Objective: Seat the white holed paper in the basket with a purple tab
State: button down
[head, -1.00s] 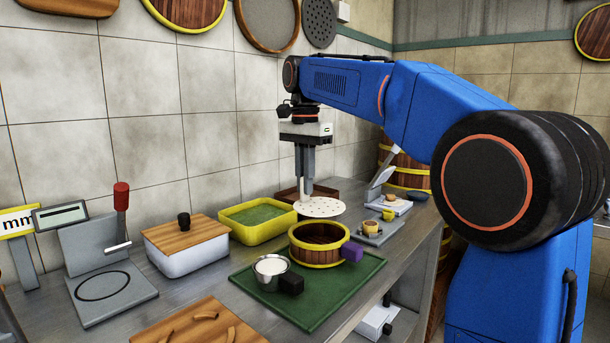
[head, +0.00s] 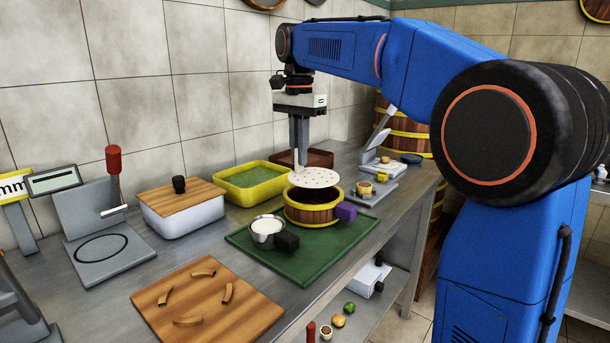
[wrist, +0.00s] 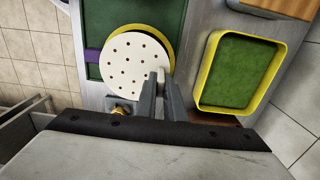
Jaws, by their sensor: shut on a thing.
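The white holed paper (head: 316,177) is a round sheet, held roughly level by its edge in my gripper (head: 300,166). The gripper points down and is shut on the paper's left edge in the head view. The basket (head: 311,212) is round, wooden with yellow bands, and has a purple tab (head: 346,211) on its right side. It stands on a green mat (head: 322,262). The paper is above the basket's opening and hides part of its far rim. In the wrist view the paper (wrist: 125,65) covers most of the basket, leaving a yellow rim sliver at the right.
A metal cup (head: 266,230) of white contents with a black handle stands left of the basket. A yellow tray (head: 222,191) with green inside is behind, and a white box with wooden lid (head: 180,207) is left. A wooden board (head: 245,318) lies in front.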

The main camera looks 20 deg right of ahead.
aim_at(300, 172)
jog(key=shift+f, duration=0.2)
jog(key=shift+f, duration=1.5)
jog(key=shift+f, duration=2.6)
dwell(3.2)
jog(key=c, duration=1.6)
grip_release()
